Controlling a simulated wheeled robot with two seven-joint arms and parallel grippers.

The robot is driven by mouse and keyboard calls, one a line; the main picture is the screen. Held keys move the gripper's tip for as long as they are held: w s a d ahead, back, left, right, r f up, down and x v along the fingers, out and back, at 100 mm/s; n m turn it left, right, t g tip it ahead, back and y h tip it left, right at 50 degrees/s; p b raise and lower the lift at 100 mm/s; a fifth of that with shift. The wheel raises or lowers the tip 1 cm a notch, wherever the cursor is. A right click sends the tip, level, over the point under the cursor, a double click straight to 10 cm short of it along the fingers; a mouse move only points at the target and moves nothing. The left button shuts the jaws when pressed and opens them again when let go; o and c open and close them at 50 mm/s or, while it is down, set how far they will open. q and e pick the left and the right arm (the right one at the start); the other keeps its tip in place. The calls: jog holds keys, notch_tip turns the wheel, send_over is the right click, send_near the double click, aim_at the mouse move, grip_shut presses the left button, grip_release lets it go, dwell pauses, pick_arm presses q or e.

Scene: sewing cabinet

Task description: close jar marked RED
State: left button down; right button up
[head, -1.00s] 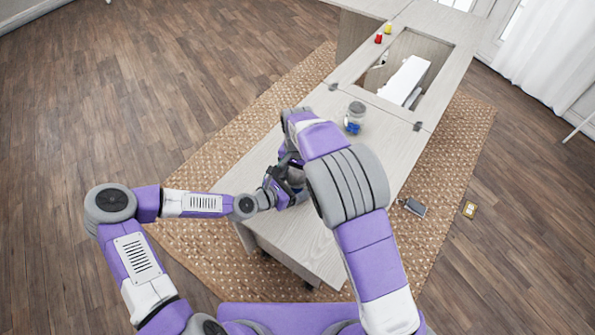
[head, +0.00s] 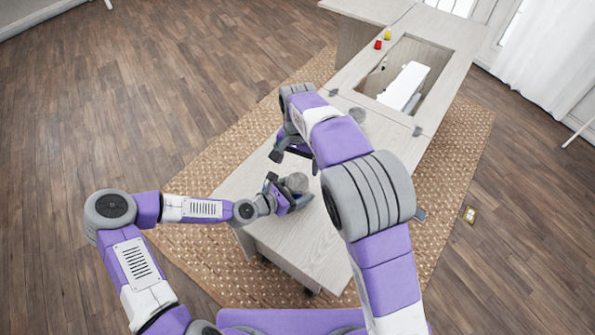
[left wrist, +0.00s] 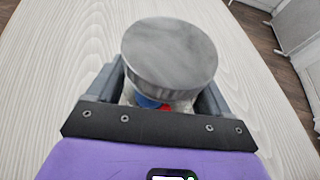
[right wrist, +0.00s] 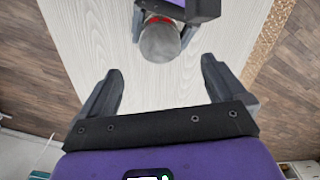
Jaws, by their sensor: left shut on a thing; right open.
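A jar (left wrist: 152,101) with blue and red showing inside stands in my left gripper (left wrist: 165,90), whose fingers are shut on its sides. A round grey metal lid (left wrist: 169,55) sits on top of it; how tightly cannot be told. The lid also shows in the head view (head: 297,181) and the right wrist view (right wrist: 160,43), where some red shows beside the jar. No marking is readable. My right gripper (right wrist: 161,68) is open and empty, apart from the lid and above the cabinet top. In the head view it is partly hidden by my arm.
A second jar (head: 357,114) on the cabinet top (head: 245,185) is mostly hidden behind my right arm. Red (head: 378,44) and yellow (head: 387,35) spools stand at the far end, by the opening with the white sewing machine (head: 404,85). The near cabinet top is largely clear.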

notch_tip(320, 180, up, 4)
dwell(0.4)
pick_arm(q)
grip_release()
jog(key=shift+p+v, duration=0.75)
jog(key=shift+v, duration=3.05)
pick_arm(e)
jog(key=shift+r, duration=0.75)
